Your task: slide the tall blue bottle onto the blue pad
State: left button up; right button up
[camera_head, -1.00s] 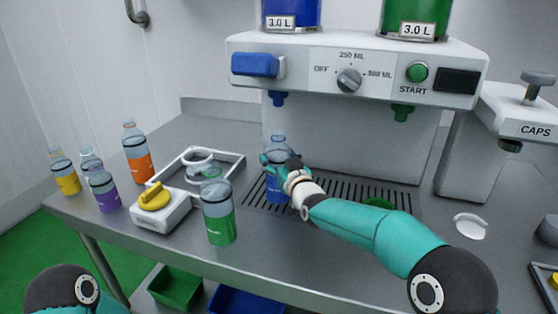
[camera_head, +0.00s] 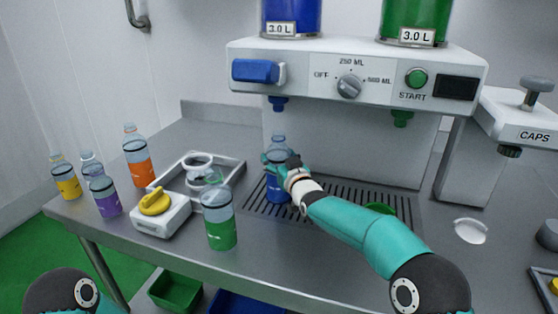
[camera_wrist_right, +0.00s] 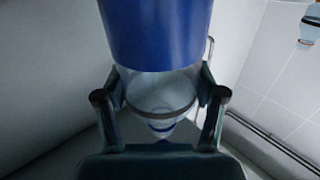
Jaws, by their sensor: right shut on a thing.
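The tall blue bottle (camera_head: 278,188) stands upright on the slotted drip grate, below the blue nozzle (camera_head: 279,103). It is clear at the top and has a blue lower part. My right gripper (camera_head: 279,163) is shut on its upper body. In the right wrist view the bottle's clear part (camera_wrist_right: 160,90) sits between the two fingers, with its blue part (camera_wrist_right: 157,30) above in the picture. No blue pad shows; the area under the bottle is hidden. My left gripper is out of view; only a part of my left arm shows at the lower left.
A green pad (camera_head: 380,208) lies on the grate (camera_head: 342,192), behind my right arm. A green bottle (camera_head: 219,220) stands at the front, left of the blue one. A yellow-knobbed device (camera_head: 160,215), a white-rimmed tray (camera_head: 238,168) and several bottles are further left.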

dwell(0.3)
jog(key=o, duration=1.2)
jog(key=shift+b+v, duration=2.55)
jog(key=shift+v, duration=6.95)
jog(key=shift+a+f, duration=0.1)
jog(key=shift+f, duration=0.05)
